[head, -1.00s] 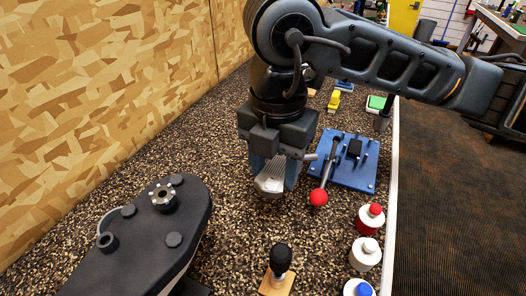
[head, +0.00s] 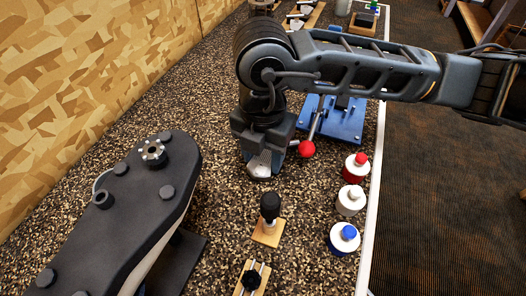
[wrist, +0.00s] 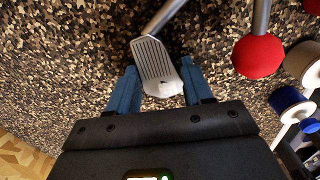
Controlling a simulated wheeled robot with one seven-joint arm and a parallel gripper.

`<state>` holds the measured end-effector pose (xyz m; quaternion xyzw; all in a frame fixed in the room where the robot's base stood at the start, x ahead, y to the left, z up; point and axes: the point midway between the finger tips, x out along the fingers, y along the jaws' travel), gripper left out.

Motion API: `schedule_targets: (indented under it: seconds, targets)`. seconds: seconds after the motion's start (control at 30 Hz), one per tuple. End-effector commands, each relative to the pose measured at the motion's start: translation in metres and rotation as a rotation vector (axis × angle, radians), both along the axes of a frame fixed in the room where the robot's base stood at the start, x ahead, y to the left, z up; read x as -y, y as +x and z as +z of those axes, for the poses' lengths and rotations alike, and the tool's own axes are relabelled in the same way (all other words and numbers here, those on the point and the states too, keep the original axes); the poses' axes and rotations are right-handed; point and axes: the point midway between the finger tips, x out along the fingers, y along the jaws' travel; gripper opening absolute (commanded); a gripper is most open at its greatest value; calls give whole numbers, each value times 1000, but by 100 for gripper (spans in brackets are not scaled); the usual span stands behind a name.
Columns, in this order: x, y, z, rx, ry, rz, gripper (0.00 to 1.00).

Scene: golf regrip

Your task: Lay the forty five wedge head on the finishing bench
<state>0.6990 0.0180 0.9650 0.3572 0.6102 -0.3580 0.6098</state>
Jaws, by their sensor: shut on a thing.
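A silver wedge head with a grooved face (wrist: 155,62) sits between the blue fingers of my gripper (wrist: 155,92) in the wrist view. A short grey hosel runs up and to the right from it. In the head view my gripper (head: 262,160) points down, shut on the wedge head (head: 259,169), over the speckled bench top (head: 215,215). I cannot tell whether the head touches the surface. Most of the wedge head is hidden by the fingers in the head view.
A blue fixture plate (head: 343,121) with a red-knobbed lever (head: 306,149) stands close on the right. A black-knobbed tool (head: 270,207) stands in front. A dark machine (head: 130,205) is at left.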

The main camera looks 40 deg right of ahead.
Motion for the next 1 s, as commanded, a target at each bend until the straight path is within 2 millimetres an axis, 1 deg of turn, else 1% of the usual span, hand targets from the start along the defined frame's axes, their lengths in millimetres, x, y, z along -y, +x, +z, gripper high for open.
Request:
schedule_targets:
  seconds: [0.07,0.1,0.37,0.57,0.73,0.87,1.0]
  targets:
    - [0,0,-3,1,0,0,20]
    - [0,0,-3,0,0,1,51]
    - [0,0,-2,0,0,1,76]
    - [0,0,-2,0,0,1,76]
    - [0,0,5,1,0,1,76]
    - [0,1,24,4,-1,3,76]
    - [0,1,54,5,-2,4,76]
